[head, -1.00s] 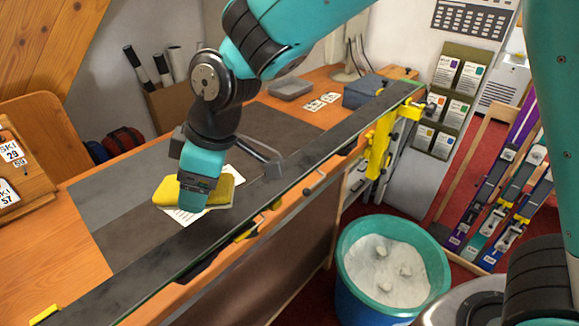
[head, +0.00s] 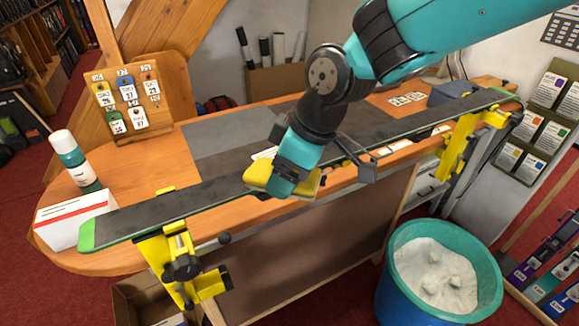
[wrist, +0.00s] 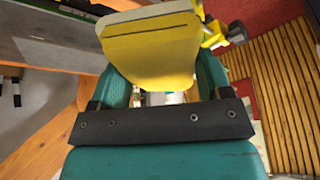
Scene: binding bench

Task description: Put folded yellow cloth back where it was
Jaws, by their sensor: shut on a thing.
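The folded yellow cloth (head: 259,178) is held in my gripper (head: 284,186) in the head view. It is above or just in front of the long dark ski (head: 206,192) that lies clamped along the bench front; whether it touches the ski I cannot tell. In the wrist view the cloth (wrist: 150,58) sits between the two teal fingers of my gripper (wrist: 152,85), with a pale grey layer at its upper edge. A white sheet (head: 265,153) shows partly behind my gripper on the bench.
Yellow clamps (head: 180,262) hold the ski at both ends. A tag board (head: 127,103) stands behind. A blue bucket (head: 383,300) is on the floor at right.

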